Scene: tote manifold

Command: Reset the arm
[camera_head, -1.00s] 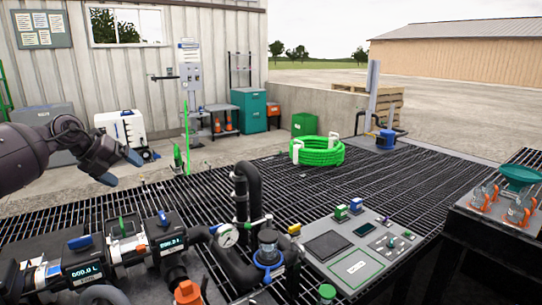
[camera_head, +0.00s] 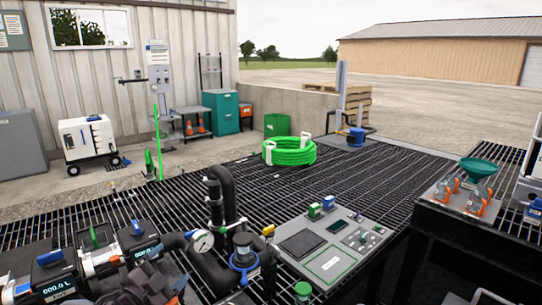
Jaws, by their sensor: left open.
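My left gripper (camera_head: 150,282) shows at the bottom edge, left of centre, as a dark, jointed shape in front of the pipe manifold. It is open, and I see nothing held in it. Its lower part and the rest of the arm are cut off by the frame. It overlaps the lower manifold in the picture; I cannot tell whether it touches it. My right gripper is not in view.
Metering valves with displays (camera_head: 55,282) stand at lower left. A gauge (camera_head: 203,241), black pipes (camera_head: 226,190) and a control panel (camera_head: 330,250) are near the centre. A coiled green hose (camera_head: 289,151) lies on the open grating behind. A side bench (camera_head: 490,225) is at right.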

